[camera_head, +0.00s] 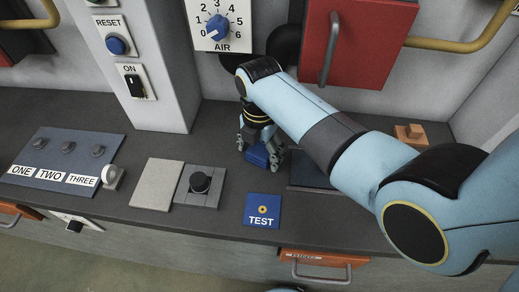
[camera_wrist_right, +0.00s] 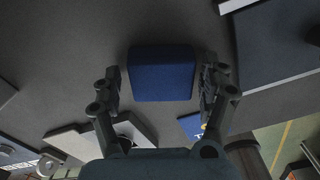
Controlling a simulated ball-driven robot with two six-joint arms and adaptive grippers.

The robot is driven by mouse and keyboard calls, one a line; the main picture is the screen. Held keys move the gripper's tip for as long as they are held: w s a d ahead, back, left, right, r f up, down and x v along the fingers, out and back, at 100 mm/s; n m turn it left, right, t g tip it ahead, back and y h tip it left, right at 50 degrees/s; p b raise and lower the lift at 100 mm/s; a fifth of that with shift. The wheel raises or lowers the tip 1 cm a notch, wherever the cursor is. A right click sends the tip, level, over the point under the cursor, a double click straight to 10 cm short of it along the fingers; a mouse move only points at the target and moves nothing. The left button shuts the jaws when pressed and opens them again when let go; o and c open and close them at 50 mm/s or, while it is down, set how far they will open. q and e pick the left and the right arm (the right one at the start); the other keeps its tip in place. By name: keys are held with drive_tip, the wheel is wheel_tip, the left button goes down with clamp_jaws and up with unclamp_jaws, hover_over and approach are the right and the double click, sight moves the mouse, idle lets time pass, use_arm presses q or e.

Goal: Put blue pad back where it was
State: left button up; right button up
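The blue pad (camera_wrist_right: 162,73) is a small rounded block on the dark grey worktop. In the head view the blue pad (camera_head: 257,156) is partly hidden by my right gripper (camera_head: 261,147), which points down at it. In the right wrist view the fingers of my right gripper (camera_wrist_right: 162,88) stand apart on either side of the pad, with a narrow gap at each side. I cannot tell whether the pad touches the worktop beneath. My left gripper is not in view.
A blue TEST tile (camera_head: 262,211) lies in front of the pad. A grey plate with a black knob (camera_head: 200,183) and a pale plate (camera_head: 156,184) lie to the left. A dark tray (camera_head: 305,172) is at the right, partly behind my arm. A red cabinet door (camera_head: 345,40) hangs above.

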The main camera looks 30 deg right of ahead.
sight(260, 151)
drive_tip(key=shift+o, duration=0.2)
wheel_tip(260, 151, up, 12)
drive_tip(key=shift+r, duration=0.15)
idle(0.4)
drive_tip(key=shift+s, duration=0.1)
idle(0.4)
